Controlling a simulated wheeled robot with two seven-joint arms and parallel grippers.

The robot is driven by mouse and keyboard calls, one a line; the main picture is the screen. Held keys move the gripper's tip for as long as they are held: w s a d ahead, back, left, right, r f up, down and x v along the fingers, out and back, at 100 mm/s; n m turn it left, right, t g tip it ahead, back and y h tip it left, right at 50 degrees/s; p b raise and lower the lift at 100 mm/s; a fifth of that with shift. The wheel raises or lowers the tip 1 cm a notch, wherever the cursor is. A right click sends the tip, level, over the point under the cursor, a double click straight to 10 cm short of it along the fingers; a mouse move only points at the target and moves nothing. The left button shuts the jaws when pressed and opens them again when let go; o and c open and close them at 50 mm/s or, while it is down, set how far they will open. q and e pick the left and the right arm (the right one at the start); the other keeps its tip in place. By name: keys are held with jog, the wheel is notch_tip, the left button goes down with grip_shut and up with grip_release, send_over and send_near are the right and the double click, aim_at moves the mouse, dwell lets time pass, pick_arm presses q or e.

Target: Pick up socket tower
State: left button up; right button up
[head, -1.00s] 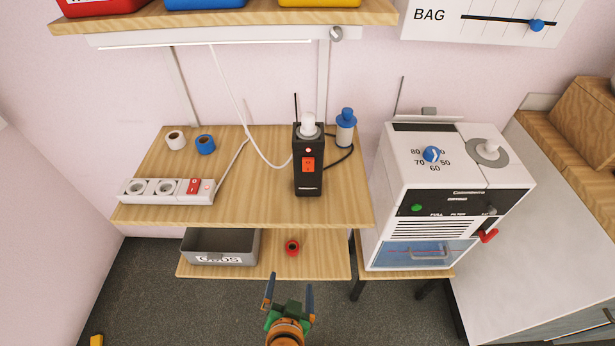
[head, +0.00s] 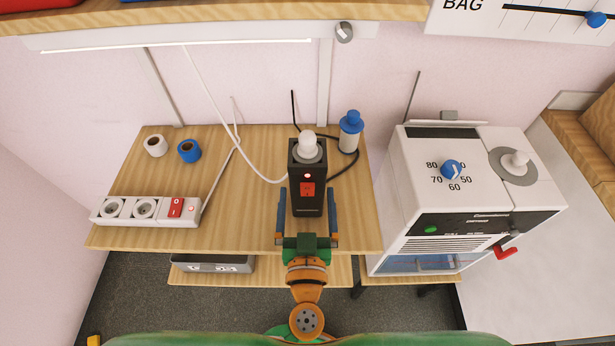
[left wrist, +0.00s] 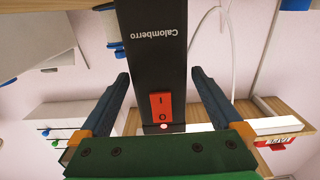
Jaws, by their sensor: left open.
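The socket tower (head: 308,205) is a black upright block with a white round knob on top and a red switch on its front. It stands near the front edge of the wooden table. My left gripper (head: 307,192) is open, with one blue finger on each side of the tower. In the left wrist view the tower (left wrist: 152,62) runs between the two fingers (left wrist: 160,76), with a visible gap on both sides. Its red switch and label face the camera. My right gripper is not in view.
A white power strip (head: 146,210) and two tape rolls, one blue (head: 189,151), lie to the left. A white machine (head: 455,185) stands close on the right. A shelf (head: 220,12) hangs above.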

aim_at(307, 182)
pick_arm(q)
jog(key=w+p, duration=0.1)
jog(key=w, duration=0.3)
jog(key=shift+w, duration=0.2)
jog(key=shift+f, duration=0.15)
jog(key=shift+s, duration=0.1)
jog(key=c, duration=0.3)
grip_shut()
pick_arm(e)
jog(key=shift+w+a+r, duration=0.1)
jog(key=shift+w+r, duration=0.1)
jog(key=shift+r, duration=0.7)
